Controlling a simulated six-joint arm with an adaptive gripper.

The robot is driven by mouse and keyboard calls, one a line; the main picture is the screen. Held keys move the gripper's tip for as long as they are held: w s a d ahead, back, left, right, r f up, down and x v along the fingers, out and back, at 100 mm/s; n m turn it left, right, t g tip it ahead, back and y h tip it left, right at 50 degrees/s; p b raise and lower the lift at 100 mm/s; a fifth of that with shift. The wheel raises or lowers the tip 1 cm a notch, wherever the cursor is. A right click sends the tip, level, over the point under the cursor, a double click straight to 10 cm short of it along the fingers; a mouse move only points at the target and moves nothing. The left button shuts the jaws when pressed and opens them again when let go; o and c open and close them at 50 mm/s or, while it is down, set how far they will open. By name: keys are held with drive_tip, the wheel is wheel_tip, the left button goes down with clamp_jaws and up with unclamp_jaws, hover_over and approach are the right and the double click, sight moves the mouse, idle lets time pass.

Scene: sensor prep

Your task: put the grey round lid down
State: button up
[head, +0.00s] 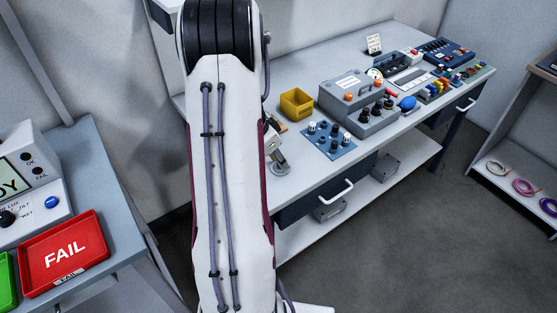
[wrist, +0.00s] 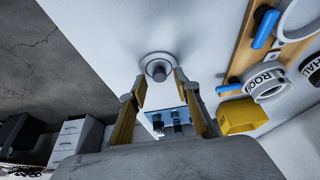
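The grey round lid (wrist: 158,54) has a knob in its middle and lies flat on the pale bench top in the wrist view. In the head view the lid (head: 281,169) is at the bench's near left part, beside my arm. My gripper (wrist: 160,78) has its two yellowish fingers apart, one on each side of the knob, with a visible gap at both sides. In the head view my gripper (head: 273,147) is mostly hidden behind my arm.
A yellow bin (head: 296,104), a blue board with knobs (head: 330,140) and a grey instrument box (head: 358,103) stand close by on the bench. A wooden rack with rings (wrist: 248,55) shows in the wrist view. A red FAIL tray (head: 65,254) is at left.

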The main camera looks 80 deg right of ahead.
drive_tip(key=v, duration=1.1)
idle(0.6)
drive_tip(key=shift+r, duration=0.1)
drive_tip(key=w+a+r+n+t, duration=0.2)
drive_tip(key=w+a+r+n, duration=0.2)
drive_tip(key=w+a, duration=0.3)
drive_tip(key=w+a+r+n+t+h, duration=0.1)
drive_tip(key=w+a+r+n, duration=0.3)
drive_tip(key=w+a, duration=0.3)
drive_tip(key=w+a+r+n+t, duration=0.2)
drive_tip(key=w+a+r+n, duration=0.25)
drive_tip(key=a, duration=0.45)
drive_tip(key=s+a+r+n+t+y, duration=0.1)
drive_tip(key=a+n+t+y, duration=0.1)
drive_tip(key=a+n, duration=0.5)
drive_tip(key=s+a+r+n+t+y, duration=0.1)
drive_tip(key=a+n, duration=0.6)
drive_tip(key=a, duration=1.2)
drive_tip(key=shift+s+a+r+t+y, duration=0.2)
drive_tip(key=shift+s+r+t+y, duration=0.2)
drive_tip(key=shift+r+y, duration=0.25)
drive_tip(key=shift+n, duration=0.25)
